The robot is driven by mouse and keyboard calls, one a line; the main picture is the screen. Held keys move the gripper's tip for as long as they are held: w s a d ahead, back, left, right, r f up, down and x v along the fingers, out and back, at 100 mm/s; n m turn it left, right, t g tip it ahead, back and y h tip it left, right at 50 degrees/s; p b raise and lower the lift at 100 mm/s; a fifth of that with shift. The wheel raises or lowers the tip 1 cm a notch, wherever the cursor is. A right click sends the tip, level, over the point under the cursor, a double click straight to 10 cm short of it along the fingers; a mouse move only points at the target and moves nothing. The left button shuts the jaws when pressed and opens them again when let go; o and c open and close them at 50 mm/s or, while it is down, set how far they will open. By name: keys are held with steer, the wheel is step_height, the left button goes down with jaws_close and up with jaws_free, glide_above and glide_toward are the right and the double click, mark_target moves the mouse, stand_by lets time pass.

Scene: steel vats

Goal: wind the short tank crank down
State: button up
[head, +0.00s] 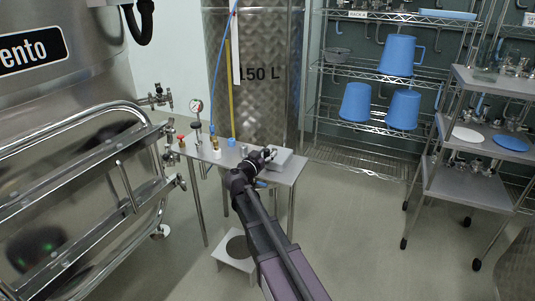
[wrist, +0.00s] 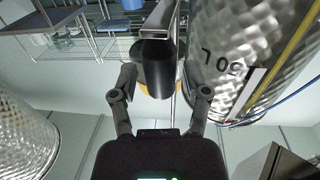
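The steel tank (head: 262,65) marked 150 L stands behind the small steel bench (head: 287,170). I cannot make out a crank for certain in either view. My gripper (head: 265,155) is at the bench, in front of the tank, at the end of my outstretched arm. In the wrist view my gripper (wrist: 158,72) has its two fingers spread apart. A dark cylinder (wrist: 155,55) with an orange-yellow lower edge shows between and beyond the fingers; I cannot tell whether they touch it. The tank (wrist: 225,60) appears upside down at the right of the wrist view.
The bench carries a pressure gauge (head: 196,106) and a blue cap (head: 231,142). A large steel vat (head: 70,90) with rails fills the left. A low white stool (head: 237,264) stands under the bench. Wire shelves with blue jugs (head: 397,54) and a cart (head: 470,190) stand right.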

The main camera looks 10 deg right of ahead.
jaws_close()
steer(key=shift+a, duration=0.15)
steer(key=shift+s+d+n+t+y, duration=0.15)
steer(key=shift+d+n+t+y, duration=0.15)
